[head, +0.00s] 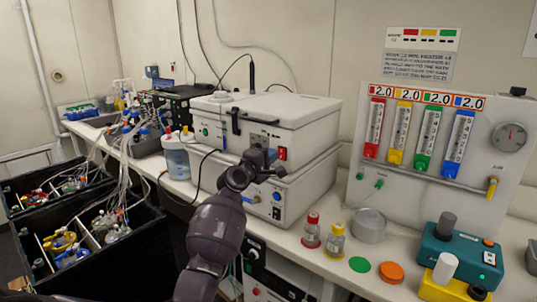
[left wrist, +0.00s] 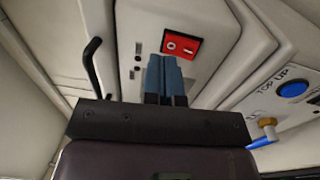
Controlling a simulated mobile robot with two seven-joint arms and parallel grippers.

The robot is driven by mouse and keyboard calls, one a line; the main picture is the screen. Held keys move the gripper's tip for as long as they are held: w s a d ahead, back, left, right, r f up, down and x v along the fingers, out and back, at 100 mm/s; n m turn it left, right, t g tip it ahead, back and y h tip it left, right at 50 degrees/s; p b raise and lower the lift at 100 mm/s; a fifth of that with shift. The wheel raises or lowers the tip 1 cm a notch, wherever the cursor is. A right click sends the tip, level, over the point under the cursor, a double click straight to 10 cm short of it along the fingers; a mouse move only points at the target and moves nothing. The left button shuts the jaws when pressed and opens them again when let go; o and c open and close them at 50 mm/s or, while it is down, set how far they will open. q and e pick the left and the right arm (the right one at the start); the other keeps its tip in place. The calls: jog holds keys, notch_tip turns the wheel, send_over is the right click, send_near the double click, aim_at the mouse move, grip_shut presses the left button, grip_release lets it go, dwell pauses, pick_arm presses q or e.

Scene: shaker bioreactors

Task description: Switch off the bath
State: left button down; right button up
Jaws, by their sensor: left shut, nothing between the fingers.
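The bath appears to be the white lidded box (head: 265,112) on the bench, stacked on a second white unit (head: 302,190). A red rocker switch (head: 282,154) is on its front panel. The red switch (left wrist: 181,45) also shows in the left wrist view, with white marks on it. My left gripper (head: 266,157) is in front of that panel, just left of the switch in the head view. Its blue fingers (left wrist: 166,75) are shut together and empty, with their tips by the switch's lower edge in the left wrist view. Whether they touch it I cannot tell. My right gripper is not in view.
A blue TOP UP button (left wrist: 293,89) and a brass tap with a blue lever (left wrist: 266,132) are near the gripper. A black handle (head: 235,121) is on the box's front. Small bottles (head: 311,230) and a metal dish (head: 369,226) stand on the bench at right.

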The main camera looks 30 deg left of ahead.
pick_arm(q)
jog(key=s, duration=1)
jog(key=shift+a+r, duration=0.45)
jog(key=shift+s, duration=0.1)
